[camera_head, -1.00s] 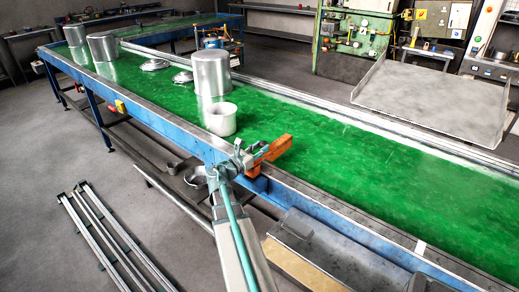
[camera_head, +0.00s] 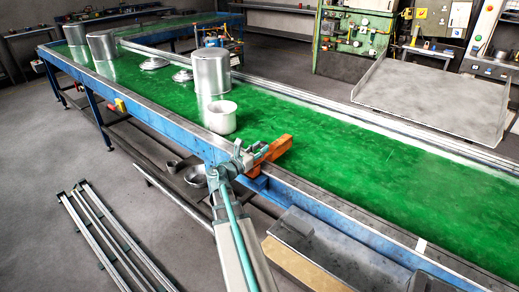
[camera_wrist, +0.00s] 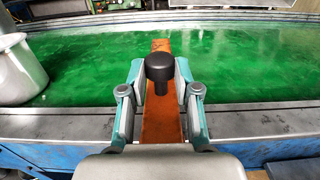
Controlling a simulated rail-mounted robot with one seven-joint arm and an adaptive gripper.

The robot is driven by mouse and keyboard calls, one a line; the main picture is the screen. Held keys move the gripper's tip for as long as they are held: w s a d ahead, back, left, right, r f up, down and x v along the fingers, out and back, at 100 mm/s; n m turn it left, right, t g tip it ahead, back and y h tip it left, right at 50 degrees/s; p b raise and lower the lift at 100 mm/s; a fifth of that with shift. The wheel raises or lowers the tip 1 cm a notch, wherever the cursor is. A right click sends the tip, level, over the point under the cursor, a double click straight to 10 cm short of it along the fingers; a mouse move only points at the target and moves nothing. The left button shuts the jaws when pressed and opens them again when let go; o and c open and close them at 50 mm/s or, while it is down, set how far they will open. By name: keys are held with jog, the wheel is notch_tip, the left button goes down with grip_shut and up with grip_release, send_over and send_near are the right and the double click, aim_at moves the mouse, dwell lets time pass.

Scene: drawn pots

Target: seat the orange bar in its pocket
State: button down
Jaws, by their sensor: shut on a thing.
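The orange bar (camera_head: 270,152) lies across the near metal edge of the green conveyor, its far end over the green belt. In the wrist view the bar (camera_wrist: 163,124) runs straight away from me, with a black knob (camera_wrist: 159,68) standing up from it. My gripper (camera_head: 243,158) is shut on the bar by this knob, one finger on each side in the wrist view (camera_wrist: 160,75). I cannot tell whether the bar touches the rail beneath. I cannot make out the pocket; the bar and gripper may hide it.
A small silver pot (camera_head: 221,117) stands on the belt left of the bar, with a taller pot (camera_head: 211,72) behind it. An open grey box (camera_head: 325,245) is at the conveyor's near side. The belt right of the bar is clear.

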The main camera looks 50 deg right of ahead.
jog(key=shift+f+b, duration=1.05)
jog(key=shift+f, duration=0.55)
jog(key=c, duration=0.7)
grip_release()
jog(key=shift+c, duration=0.2)
jog(key=shift+a, duration=0.1)
jog(key=a, duration=1.1)
jog(key=shift+w+a, duration=0.35)
jog(key=shift+a, duration=0.05)
jog(key=shift+f, duration=0.1)
